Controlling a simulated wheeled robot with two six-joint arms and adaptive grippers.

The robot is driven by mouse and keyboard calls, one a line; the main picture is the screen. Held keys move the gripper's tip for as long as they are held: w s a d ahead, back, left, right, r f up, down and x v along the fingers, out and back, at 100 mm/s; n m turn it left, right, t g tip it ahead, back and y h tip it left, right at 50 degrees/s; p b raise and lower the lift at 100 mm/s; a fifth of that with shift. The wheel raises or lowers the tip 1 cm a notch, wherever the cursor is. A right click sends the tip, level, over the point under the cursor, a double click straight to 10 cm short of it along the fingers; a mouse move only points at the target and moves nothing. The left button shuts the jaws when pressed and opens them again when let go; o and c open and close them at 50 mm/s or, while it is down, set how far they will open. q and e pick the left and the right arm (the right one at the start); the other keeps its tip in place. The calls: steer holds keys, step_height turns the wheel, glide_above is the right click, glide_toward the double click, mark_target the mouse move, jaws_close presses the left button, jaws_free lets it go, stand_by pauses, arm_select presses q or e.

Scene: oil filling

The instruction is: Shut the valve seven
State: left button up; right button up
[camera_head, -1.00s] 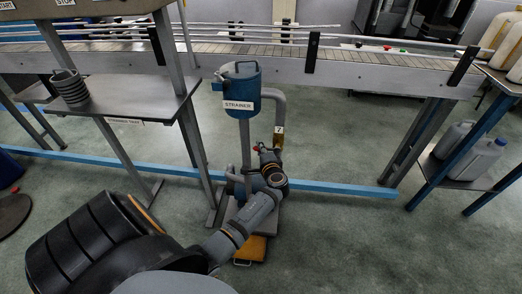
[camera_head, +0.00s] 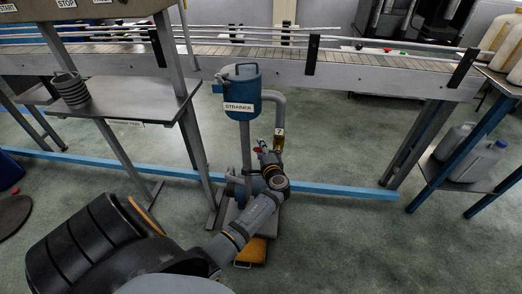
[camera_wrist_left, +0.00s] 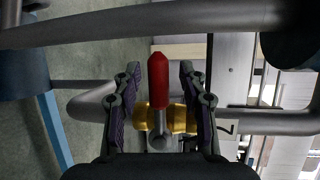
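Valve seven (camera_head: 279,138) is a brass valve on the grey pipe beside the blue strainer (camera_head: 242,92), marked with a "7" tag. In the left wrist view its brass body (camera_wrist_left: 180,118) and red-tipped lever (camera_wrist_left: 158,80) show between my fingers. My left gripper (camera_head: 264,150) is at the valve. In the left wrist view my left gripper (camera_wrist_left: 155,85) is open, one finger on each side of the red lever, with gaps on both sides. The lever's far end points up in that view. My right gripper is not in view.
A grey pipe (camera_wrist_left: 150,22) crosses the top of the left wrist view, close to my fingers. A shelf table (camera_head: 130,95) stands left of the strainer, and a conveyor (camera_head: 350,65) runs behind. Jugs (camera_head: 480,160) sit on a right-hand shelf. The floor between is clear.

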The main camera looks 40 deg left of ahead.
arm_select(q)
steer(key=v, duration=0.7)
steer(key=shift+s+d, duration=0.15)
steer(key=shift+s, duration=0.1)
